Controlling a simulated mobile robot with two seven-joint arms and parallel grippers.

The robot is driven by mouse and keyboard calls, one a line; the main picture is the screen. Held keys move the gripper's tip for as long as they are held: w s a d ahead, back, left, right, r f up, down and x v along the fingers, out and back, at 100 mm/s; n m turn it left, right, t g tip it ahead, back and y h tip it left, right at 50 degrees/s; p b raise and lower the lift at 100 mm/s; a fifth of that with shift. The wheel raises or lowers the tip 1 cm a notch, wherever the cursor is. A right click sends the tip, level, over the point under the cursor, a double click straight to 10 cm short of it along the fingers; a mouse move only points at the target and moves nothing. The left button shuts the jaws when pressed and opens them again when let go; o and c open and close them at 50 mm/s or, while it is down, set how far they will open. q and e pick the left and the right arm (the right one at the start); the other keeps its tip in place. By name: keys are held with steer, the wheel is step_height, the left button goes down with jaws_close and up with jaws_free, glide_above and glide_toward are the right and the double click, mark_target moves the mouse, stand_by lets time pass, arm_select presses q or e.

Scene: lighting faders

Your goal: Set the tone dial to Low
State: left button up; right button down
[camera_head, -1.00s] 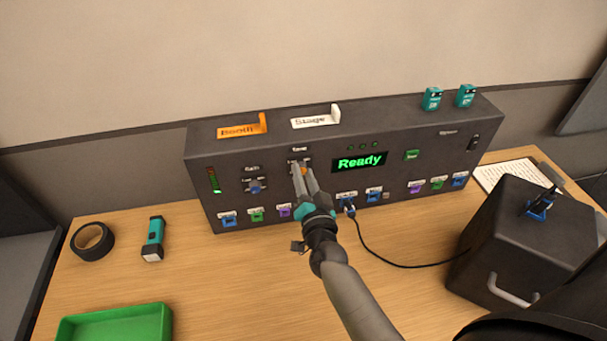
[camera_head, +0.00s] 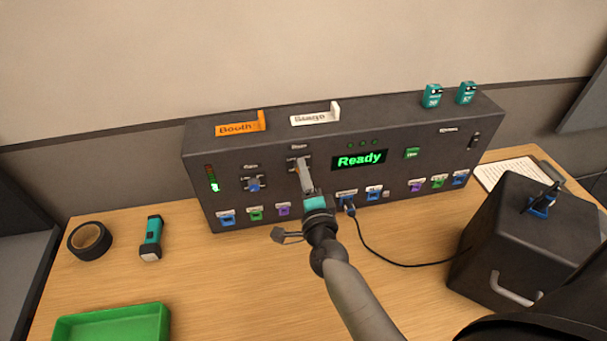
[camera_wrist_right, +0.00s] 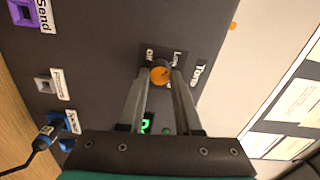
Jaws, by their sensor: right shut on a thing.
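The tone dial (camera_wrist_right: 161,74) is an orange-faced round knob on the dark panel, with "Tone", "Low" and "Off" labels around it in the right wrist view. My right gripper (camera_wrist_right: 160,82) has its two fingers on either side of the knob, shut on it. In the head view my right gripper (camera_head: 304,166) reaches the front of the dark console (camera_head: 390,130) and hides the dial. The knob's pointer mark is too small to read. My left gripper is not in view.
A lit "Ready" display (camera_head: 359,160) sits right of the dial. A blue knob (camera_head: 254,186) is to its left. A cable (camera_head: 385,254) runs to a black box (camera_head: 510,245).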

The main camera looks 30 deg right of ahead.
steer(key=shift+m, duration=0.6)
steer(key=c, duration=0.6)
jaws_free()
steer(key=shift+s, duration=0.1)
steer(key=b+v, duration=0.1)
steer(key=v, duration=1.4)
